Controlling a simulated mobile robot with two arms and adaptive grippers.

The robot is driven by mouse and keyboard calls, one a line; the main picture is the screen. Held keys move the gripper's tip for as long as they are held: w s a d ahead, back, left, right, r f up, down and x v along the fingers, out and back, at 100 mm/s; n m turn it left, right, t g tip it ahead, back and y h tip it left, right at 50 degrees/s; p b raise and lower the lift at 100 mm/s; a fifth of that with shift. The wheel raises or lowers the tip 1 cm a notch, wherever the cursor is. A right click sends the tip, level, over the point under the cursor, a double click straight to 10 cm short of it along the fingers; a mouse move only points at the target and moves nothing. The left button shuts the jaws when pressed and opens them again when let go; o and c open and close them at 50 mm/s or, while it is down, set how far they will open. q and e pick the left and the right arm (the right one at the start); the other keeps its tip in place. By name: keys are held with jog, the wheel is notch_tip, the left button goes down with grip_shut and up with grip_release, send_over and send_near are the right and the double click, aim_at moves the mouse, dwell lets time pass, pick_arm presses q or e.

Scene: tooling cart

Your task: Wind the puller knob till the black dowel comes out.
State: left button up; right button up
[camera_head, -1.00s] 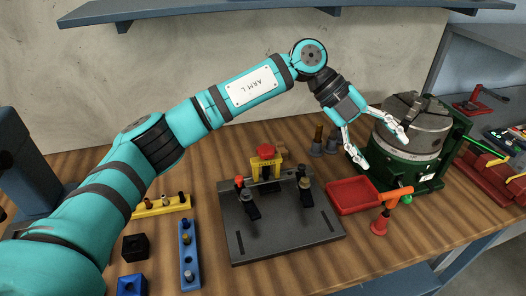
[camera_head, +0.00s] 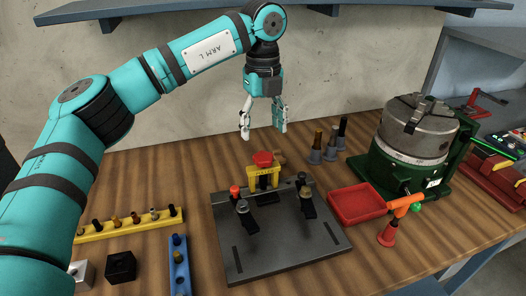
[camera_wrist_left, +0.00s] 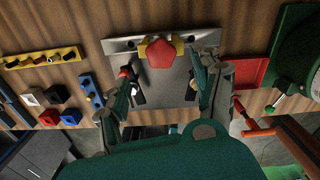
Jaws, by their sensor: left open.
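The puller is a yellow block (camera_head: 252,179) with a red knob (camera_head: 262,158) on top. It stands at the back edge of a dark grey fixture plate (camera_head: 279,244). My left gripper (camera_head: 264,131) hangs open and empty above the knob, fingers pointing down, with a gap between. In the left wrist view the red knob (camera_wrist_left: 160,53) lies between the two spread fingers, beyond their tips. I cannot make out a black dowel in the puller; its lower part is partly hidden. My right gripper is out of view.
Two clamps (camera_head: 244,213) (camera_head: 306,200) stand on the plate in front of the puller. Dark tools in grey holders (camera_head: 331,152) stand behind right. A red tray (camera_head: 356,204), an orange-handled tool (camera_head: 389,234) and a green rotary table (camera_head: 404,175) are to the right.

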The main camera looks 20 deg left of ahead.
aim_at(264, 156)
pick_arm(q)
notch_tip(264, 156, down, 8)
jog(key=shift+r+p, duration=0.15)
jog(key=shift+p, duration=0.2)
jog(key=shift+c, duration=0.4)
jog(key=c, duration=1.1)
jog(key=shift+d+m, duration=0.1)
jog(key=shift+m, duration=0.3)
